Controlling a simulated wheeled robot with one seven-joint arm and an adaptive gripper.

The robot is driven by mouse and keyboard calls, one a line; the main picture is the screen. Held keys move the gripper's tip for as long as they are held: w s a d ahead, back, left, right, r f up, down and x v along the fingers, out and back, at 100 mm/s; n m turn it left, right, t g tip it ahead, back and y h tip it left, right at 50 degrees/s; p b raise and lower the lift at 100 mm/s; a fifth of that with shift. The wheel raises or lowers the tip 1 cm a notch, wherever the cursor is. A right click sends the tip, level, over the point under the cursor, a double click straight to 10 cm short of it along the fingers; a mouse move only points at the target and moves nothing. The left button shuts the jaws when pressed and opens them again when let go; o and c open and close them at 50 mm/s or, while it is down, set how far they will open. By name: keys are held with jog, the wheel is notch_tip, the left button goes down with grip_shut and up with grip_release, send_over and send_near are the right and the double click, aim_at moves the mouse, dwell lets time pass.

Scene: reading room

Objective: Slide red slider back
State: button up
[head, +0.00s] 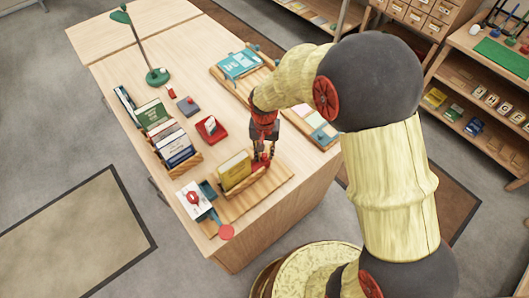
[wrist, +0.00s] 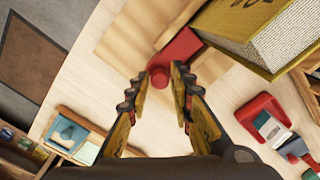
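The red slider (wrist: 178,52) is a flat red piece with a round knob (wrist: 158,79) at its near end. In the wrist view it lies on a pale wooden board beside a thick yellow book (wrist: 272,38). My gripper (wrist: 160,74) is open, with one finger on each side of the knob and a small gap showing. In the head view my gripper (head: 264,156) reaches down over the wooden book rest (head: 262,188), at the right of the yellow book (head: 234,170). The slider (head: 258,165) is partly hidden there by the fingers.
A row of books (head: 168,135) stands left of the rest.

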grip_shut()
dwell(0.4)
jog(key=w+d, duration=0.1)
jog(key=d, duration=0.1)
jog(key=w+d, duration=0.1)
jog(key=d, duration=0.1)
jog(key=shift+w+p, duration=0.35)
jog(key=shift+o, duration=1.1)
grip_release()
jog(key=shift+o, duration=1.1)
notch_tip(320, 180, up, 12)
